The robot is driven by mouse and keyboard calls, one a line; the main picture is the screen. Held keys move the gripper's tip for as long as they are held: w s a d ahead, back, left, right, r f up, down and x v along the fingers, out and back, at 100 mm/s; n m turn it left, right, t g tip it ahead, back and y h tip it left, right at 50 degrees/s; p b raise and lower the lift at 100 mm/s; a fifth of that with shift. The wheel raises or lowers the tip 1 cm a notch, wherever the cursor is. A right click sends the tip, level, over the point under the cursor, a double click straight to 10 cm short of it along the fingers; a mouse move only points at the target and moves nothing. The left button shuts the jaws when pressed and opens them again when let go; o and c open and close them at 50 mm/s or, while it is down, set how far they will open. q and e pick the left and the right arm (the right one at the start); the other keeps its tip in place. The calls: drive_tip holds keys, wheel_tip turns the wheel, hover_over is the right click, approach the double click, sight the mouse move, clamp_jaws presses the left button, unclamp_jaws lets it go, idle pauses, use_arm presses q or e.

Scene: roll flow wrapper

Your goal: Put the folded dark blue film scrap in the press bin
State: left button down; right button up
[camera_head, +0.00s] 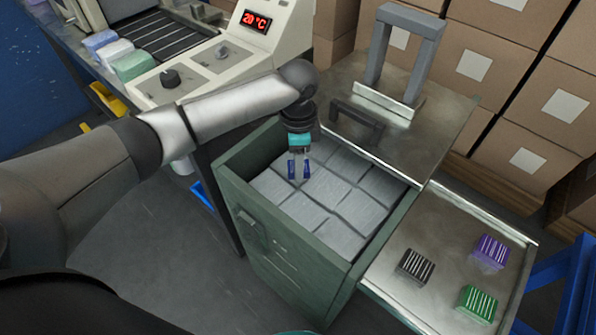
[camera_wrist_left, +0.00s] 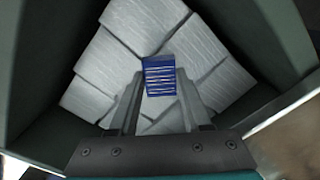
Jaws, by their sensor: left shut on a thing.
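The folded dark blue film scrap (camera_wrist_left: 159,75) has pale stripes and sits between the fingertips of my left gripper (camera_wrist_left: 158,92). In the head view, blue parts of the scrap (camera_head: 306,170) show at the fingers of my left gripper (camera_head: 299,172), which points down. The gripper is shut on the scrap and holds it over the open green press bin (camera_head: 285,262), inside its rim outline. Grey slab-like bundles (camera_head: 345,205) cover the inside of the bin. The height of the scrap above them is hard to tell. My right gripper is not seen.
A metal tray (camera_head: 405,300) right of the bin holds black (camera_head: 415,266), purple (camera_head: 489,252) and green (camera_head: 477,304) striped scraps. Behind the bin is a metal top with a grey frame (camera_head: 405,50). A wrapper machine (camera_head: 215,60) stands at the left, cardboard boxes (camera_head: 500,60) at the right.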

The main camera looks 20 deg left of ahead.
use_arm(q)
drive_tip(key=shift+f+b, duration=0.55)
drive_tip(key=shift+f, duration=1)
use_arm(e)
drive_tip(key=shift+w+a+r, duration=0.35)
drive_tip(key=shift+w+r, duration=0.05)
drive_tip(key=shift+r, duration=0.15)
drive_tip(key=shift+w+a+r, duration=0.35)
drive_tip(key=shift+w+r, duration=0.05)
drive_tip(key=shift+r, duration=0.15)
use_arm(q)
drive_tip(key=shift+f, duration=0.1)
drive_tip(key=shift+c, duration=1.8)
unclamp_jaws()
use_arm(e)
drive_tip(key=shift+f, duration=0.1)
use_arm(q)
drive_tip(key=shift+r, duration=0.45)
wheel_tip(320, 180, up, 9)
drive_tip(key=p, duration=0.4)
drive_tip(key=shift+r+p, duration=0.45)
drive_tip(key=shift+r, duration=0.75)
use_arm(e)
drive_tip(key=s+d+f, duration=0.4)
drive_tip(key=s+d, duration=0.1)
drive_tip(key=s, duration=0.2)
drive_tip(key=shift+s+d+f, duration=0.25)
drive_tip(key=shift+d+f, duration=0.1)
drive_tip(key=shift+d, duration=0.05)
